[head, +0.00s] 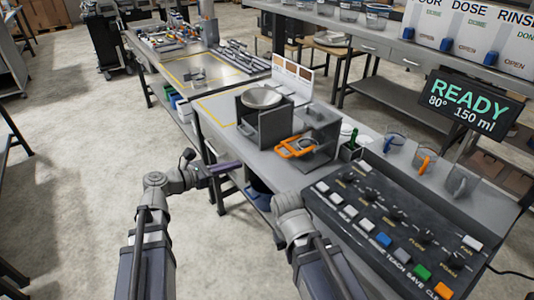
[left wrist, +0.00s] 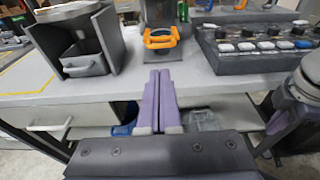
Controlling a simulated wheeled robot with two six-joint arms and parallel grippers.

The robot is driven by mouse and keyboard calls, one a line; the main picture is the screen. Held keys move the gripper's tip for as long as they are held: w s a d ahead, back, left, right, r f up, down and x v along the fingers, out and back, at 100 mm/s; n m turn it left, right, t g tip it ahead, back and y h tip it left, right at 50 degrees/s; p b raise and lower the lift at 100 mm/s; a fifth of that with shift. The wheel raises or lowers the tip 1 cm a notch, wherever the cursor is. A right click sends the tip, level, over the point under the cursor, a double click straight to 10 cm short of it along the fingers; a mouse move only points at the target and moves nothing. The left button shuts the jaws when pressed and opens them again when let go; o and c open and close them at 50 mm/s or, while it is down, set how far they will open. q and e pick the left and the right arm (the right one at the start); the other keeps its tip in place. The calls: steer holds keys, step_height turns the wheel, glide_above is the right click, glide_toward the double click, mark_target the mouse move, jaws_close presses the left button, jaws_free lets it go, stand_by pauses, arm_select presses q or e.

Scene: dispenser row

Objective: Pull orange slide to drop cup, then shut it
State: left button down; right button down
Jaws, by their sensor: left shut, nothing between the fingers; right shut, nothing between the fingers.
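The orange slide (head: 295,149) sticks out of the front of a grey dispenser housing (head: 321,122) on the bench. The slide also shows in the left wrist view (left wrist: 161,38), ahead of my left fingers. A grey round shape sits at the slide; I cannot tell whether it is a cup. My left gripper (head: 228,168) is shut and empty, in front of the bench edge and apart from the slide. Its purple fingers (left wrist: 158,82) lie together in the left wrist view. My right arm shows in the head view, but its fingers do not.
A grey box with a bowl (head: 262,97) stands left of the dispenser. A button panel (head: 392,225) fills the bench's right part. Clear jugs with blue (head: 393,142) and orange (head: 424,159) handles stand behind it. A dark READY display (head: 470,103) stands at the back right. Floor is free left of the bench.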

arm_select(q)
steer(key=b, duration=0.3)
glide_toward(290, 148)
steer(key=shift+w+d+f, duration=0.55)
steer(key=shift+d+f, duration=0.2)
steer(key=shift+f, duration=0.1)
steer(key=shift+d, duration=0.1)
steer(key=x, duration=0.4)
steer(key=r+x, duration=0.1)
steer(key=x, duration=0.1)
steer(key=shift+w+d, duration=0.15)
steer(key=shift+w, duration=0.1)
steer(key=shift+r, duration=0.2)
